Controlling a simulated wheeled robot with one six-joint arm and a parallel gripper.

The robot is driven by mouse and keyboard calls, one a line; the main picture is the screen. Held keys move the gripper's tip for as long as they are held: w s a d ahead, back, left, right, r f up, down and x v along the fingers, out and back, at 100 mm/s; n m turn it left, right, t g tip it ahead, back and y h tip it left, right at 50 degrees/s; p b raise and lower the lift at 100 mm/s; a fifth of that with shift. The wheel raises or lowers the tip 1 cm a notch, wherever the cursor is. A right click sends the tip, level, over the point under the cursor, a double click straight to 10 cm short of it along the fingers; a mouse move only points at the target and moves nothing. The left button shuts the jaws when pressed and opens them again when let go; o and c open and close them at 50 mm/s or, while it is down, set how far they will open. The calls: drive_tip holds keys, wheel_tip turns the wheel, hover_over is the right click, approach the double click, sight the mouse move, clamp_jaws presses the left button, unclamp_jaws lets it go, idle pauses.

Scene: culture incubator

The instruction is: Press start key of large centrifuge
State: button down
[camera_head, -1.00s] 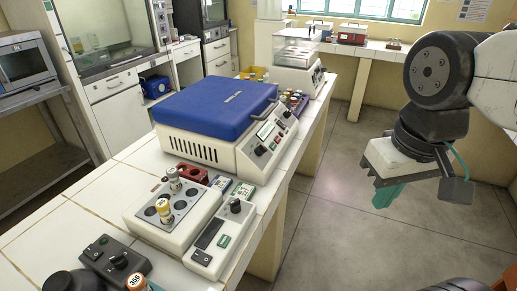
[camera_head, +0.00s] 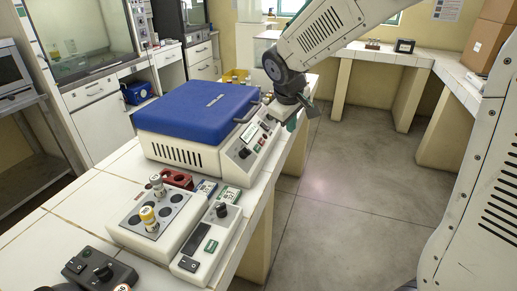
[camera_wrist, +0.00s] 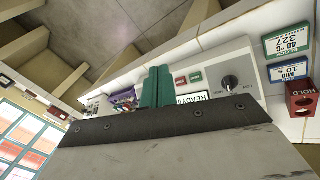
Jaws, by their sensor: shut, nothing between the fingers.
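The large centrifuge has a closed blue lid (camera_head: 203,108) and a pale body; it stands on the white bench. Its sloped front panel (camera_head: 232,163) carries a display, knobs and small keys. In the wrist view the panel (camera_wrist: 232,62) appears upside down, with a display (camera_wrist: 192,98) reading READY, a red key (camera_wrist: 181,81), a green key (camera_wrist: 196,76) and a dark knob (camera_wrist: 231,82). My gripper (camera_head: 291,124) is at the panel's far right side in the head view. Its teal fingers (camera_wrist: 157,86) are shut and empty, beside the display and hiding part of the panel. Contact cannot be told.
A tube block (camera_head: 150,226) with capped vials and a small control box (camera_head: 205,246) stand nearer on the bench. A red rack (camera_head: 178,178) and small timers (camera_head: 205,188) sit before the centrifuge. The floor (camera_head: 340,210) to the right is clear.

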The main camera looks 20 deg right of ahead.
sight(257, 148)
drive_tip(key=shift+n, duration=0.6)
drive_tip(key=w, duration=0.1)
drive_tip(key=w+f, duration=0.1)
drive_tip(key=w+a+f, duration=0.1)
drive_tip(key=w, duration=0.1)
drive_tip(key=shift+f, duration=0.25)
drive_tip(key=shift+w+a+f, duration=0.1)
drive_tip(key=w+a+f, duration=0.3)
drive_tip(key=a+f, duration=0.1)
drive_tip(key=f, duration=0.2)
drive_tip(key=shift+a+f, duration=0.2)
drive_tip(key=shift+f, duration=0.05)
drive_tip(key=shift+w+f, duration=0.1)
drive_tip(key=shift+w, duration=0.05)
idle(1.2)
drive_tip(key=shift+w+a+f, duration=0.15)
drive_tip(key=shift+a+f, duration=0.05)
drive_tip(key=shift+f, duration=0.05)
